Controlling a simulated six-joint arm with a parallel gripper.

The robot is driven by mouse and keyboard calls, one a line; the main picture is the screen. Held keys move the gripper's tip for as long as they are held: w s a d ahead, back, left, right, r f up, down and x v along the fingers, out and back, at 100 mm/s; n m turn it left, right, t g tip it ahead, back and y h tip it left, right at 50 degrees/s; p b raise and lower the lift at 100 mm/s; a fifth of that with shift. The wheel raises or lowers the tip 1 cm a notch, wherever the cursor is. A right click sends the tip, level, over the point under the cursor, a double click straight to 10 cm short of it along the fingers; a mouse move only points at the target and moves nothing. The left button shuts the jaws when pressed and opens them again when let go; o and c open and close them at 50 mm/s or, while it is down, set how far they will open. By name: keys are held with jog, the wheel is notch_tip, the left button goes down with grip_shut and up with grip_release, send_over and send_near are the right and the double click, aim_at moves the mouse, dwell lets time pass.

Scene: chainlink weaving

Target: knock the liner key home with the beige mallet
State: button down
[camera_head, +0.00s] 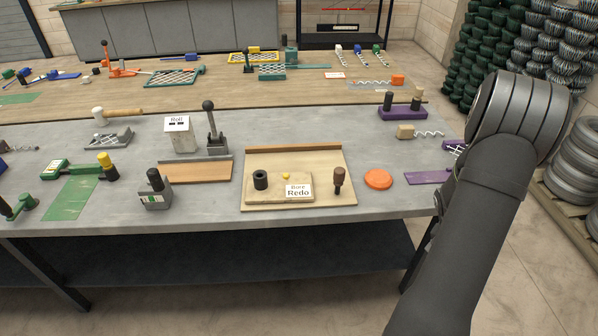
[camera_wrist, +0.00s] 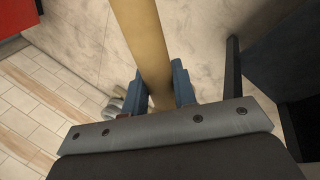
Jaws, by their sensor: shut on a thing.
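In the wrist view my gripper (camera_wrist: 158,82) is shut on a beige, smooth, rod-like handle (camera_wrist: 140,40). The handle runs out past the top edge, so its head does not show, and I cannot tell if it is the beige mallet. The head view does not show my gripper. There, a tan board (camera_head: 267,194) on the bench carries a black ring-shaped liner (camera_head: 260,180) and a sign (camera_head: 299,191) reading "Bore Redo". A small yellow piece (camera_head: 286,176) beside the liner may be the key; how deep it sits is too small to tell.
A pale-headed mallet (camera_head: 98,113) lies at the bench's back left. A brown-handled tool (camera_head: 339,180) stands right of the sign, with an orange disc (camera_head: 378,179) beyond. A lever press (camera_head: 211,130) stands behind the board. The wrist view shows floor and a dark post (camera_wrist: 232,65).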

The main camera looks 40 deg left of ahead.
jog(key=shift+r, duration=2.55)
